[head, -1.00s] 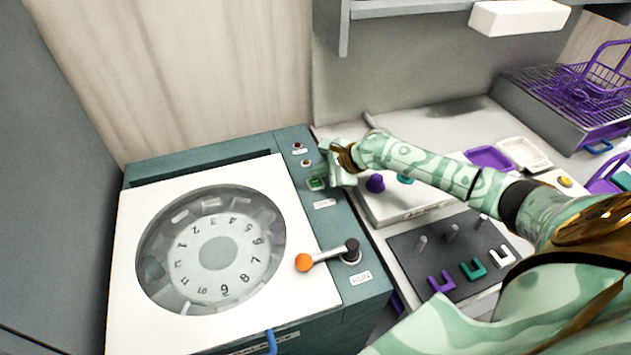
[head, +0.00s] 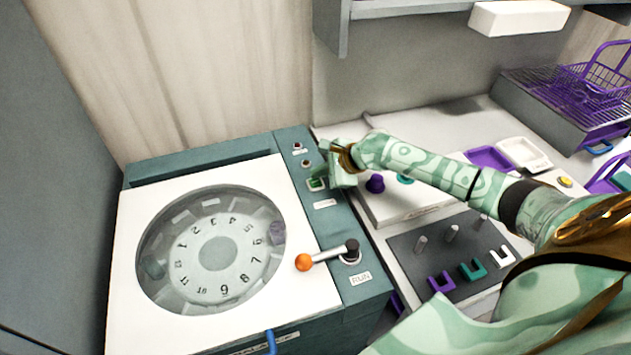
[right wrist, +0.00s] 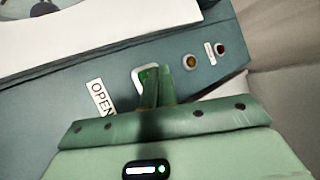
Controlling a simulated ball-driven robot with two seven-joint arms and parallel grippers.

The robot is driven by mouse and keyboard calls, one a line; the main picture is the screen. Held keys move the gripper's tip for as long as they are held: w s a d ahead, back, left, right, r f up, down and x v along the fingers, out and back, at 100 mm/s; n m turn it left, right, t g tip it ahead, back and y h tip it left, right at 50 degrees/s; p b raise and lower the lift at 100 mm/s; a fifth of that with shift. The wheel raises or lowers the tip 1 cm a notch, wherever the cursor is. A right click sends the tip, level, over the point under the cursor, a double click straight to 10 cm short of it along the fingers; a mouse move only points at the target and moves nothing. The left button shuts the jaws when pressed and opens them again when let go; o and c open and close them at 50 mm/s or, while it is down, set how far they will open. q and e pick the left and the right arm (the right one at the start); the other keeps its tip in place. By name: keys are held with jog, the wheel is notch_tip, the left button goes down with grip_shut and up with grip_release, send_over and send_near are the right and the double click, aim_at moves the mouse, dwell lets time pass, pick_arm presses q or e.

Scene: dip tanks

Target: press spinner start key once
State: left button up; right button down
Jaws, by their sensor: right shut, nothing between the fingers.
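The spinner is a teal machine with a white lid (head: 128,300) and a round window over a numbered rotor (head: 215,253). A green key (head: 315,184) in a pale frame sits on its right-hand panel; it also shows in the right wrist view (right wrist: 146,74). A label (right wrist: 102,98) beside it reads OPEN. My right gripper (head: 323,174) is shut and empty, its fingertips (right wrist: 157,78) at the green key and partly covering it. I cannot tell whether they touch it or whether it is pushed in. My left gripper is out of view.
On the same panel are an amber lamp (head: 306,163), a red lamp (head: 297,146) and an orange-knobbed lever (head: 304,262) near a RUN label (head: 361,279). A purple knob (head: 375,183) on a white box stands close under my right forearm. A peg board (head: 410,250) lies nearer.

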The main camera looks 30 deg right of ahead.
jog(key=shift+f, duration=0.1)
dwell(0.6)
jog(key=shift+f+p, duration=0.15)
jog(key=shift+p, duration=0.15)
jog(key=shift+f, duration=0.15)
